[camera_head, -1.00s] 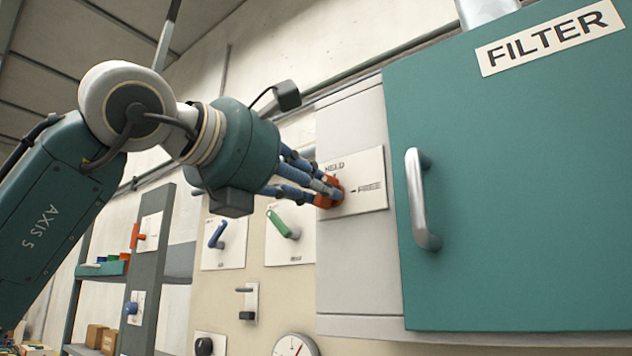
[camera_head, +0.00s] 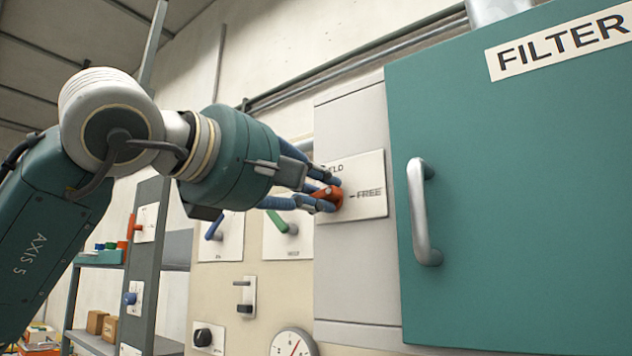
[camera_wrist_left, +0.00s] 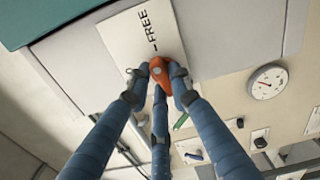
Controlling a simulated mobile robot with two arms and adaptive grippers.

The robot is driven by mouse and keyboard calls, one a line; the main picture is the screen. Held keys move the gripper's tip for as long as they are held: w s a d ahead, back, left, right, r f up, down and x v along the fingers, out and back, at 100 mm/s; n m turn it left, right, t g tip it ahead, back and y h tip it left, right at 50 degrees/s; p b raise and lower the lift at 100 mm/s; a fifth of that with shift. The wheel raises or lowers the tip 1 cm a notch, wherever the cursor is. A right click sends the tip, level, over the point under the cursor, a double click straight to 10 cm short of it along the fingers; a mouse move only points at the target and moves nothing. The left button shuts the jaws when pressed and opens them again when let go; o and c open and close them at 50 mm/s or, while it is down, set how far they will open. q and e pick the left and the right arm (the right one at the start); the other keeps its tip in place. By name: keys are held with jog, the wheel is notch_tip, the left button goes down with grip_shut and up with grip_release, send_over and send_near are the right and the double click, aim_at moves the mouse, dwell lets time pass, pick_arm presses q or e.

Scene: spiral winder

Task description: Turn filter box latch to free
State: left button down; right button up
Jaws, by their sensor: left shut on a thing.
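The orange-red filter box latch (camera_head: 330,196) sits on a pale label plate (camera_head: 368,190) on the grey side of the filter box. The plate reads "FREE" at the right, and the other word at its top is partly covered by my fingers. My left gripper (camera_head: 322,190) has its blue fingers shut around the latch. The left wrist view shows the latch (camera_wrist_left: 160,72) between the fingertips (camera_wrist_left: 160,80), its narrow end pointing away from the FREE mark. My right gripper is not in view.
The teal filter door (camera_head: 520,200) with a metal handle (camera_head: 422,212) stands right of the latch. Below left are a blue lever (camera_head: 214,228), a green lever (camera_head: 277,221) and a gauge (camera_head: 294,345). A shelf unit (camera_head: 150,260) stands at the left.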

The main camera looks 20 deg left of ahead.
pick_arm(q)
jog(key=shift+m+p, duration=0.35)
jog(key=shift+m, duration=0.85)
jog(key=shift+d+f, duration=0.1)
jog(key=c, duration=1.5)
grip_release()
jog(key=shift+c, duration=0.2)
jog(key=shift+s, duration=0.1)
jog(key=shift+s, duration=0.1)
jog(key=v, duration=1.2)
